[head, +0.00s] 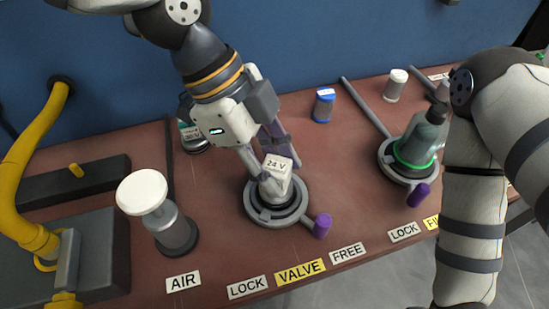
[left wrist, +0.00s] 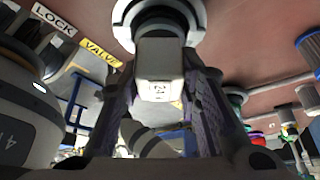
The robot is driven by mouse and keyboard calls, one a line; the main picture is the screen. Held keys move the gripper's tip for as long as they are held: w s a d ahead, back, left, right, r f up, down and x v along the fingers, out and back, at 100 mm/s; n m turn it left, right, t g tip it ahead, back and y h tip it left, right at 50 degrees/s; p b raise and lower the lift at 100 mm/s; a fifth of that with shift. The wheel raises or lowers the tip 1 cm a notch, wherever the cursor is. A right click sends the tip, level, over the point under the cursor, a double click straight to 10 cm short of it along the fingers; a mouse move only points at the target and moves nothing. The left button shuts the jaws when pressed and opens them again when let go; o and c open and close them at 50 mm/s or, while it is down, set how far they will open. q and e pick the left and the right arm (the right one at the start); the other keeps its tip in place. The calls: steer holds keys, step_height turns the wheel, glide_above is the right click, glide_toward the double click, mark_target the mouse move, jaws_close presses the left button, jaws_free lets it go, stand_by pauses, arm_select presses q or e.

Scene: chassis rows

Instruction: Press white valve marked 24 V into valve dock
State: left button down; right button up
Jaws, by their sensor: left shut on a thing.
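The white valve marked 24 V (head: 278,172) stands about upright at the valve dock (head: 262,216), a grey round base with a dark ring. My left gripper (head: 268,168) is shut on the valve from above. In the left wrist view the valve (left wrist: 160,70) sits between the two fingers, with its lower end at the dock's ring (left wrist: 124,22). I cannot tell how deep it sits. The dock's lever with a purple knob (head: 322,226) points to the front right, nearer the FREE label (head: 347,252) than LOCK (head: 247,287). My right gripper is not visible.
A white-topped plunger (head: 142,190) stands left of the dock by the AIR label (head: 183,281). A green-ringed dock (head: 408,160) holds a grey part at right. My right arm covers the right side.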

arm_select(q)
steer(key=shift+f, duration=0.7)
steer(key=c, duration=1.1)
jaws_free()
steer(key=v, duration=1.2)
steer(key=shift+d, duration=0.1)
steer(key=shift+f, duration=0.1)
